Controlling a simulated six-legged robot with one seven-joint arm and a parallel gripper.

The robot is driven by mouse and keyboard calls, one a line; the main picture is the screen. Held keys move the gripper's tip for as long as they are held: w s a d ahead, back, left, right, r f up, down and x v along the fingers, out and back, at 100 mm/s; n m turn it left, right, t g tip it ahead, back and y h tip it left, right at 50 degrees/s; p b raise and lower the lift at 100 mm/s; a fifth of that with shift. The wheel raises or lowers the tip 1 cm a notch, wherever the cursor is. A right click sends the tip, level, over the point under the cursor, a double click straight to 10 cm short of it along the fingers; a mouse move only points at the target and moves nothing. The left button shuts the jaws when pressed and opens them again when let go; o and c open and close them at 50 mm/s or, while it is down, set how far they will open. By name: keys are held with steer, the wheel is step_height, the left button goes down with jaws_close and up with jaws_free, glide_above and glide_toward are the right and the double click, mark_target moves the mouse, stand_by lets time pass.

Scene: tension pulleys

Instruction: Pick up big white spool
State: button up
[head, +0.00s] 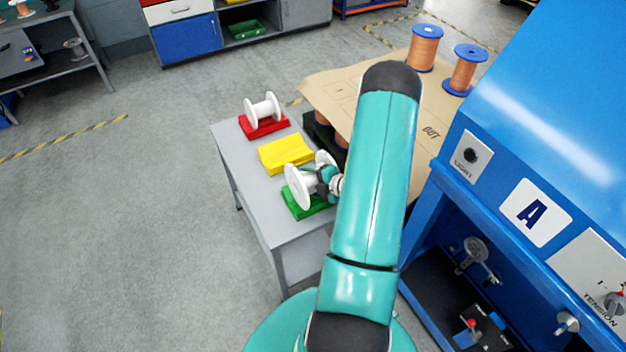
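A big white spool (298,188) is at the green holder (303,207) on the near part of the grey table. It lies on its side, with its two round flanges apart. My gripper (324,179) reaches in from the right at the spool's middle, between the flanges. My fingers are small and partly hidden by the spool, so I cannot tell whether they are closed on it. I cannot tell whether the spool touches the holder. Another white spool (263,109), which looks smaller, rests on the red holder (264,126) farther back.
An empty yellow holder (286,154) lies between the red and green ones on the grey table (233,155). A blue machine (545,115) stands close on the right. Copper-wound spools (424,50) stand on a brown board behind my arm. The floor at left is clear.

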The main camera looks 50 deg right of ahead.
steer(key=c, duration=0.6)
steer(key=shift+r, duration=0.1)
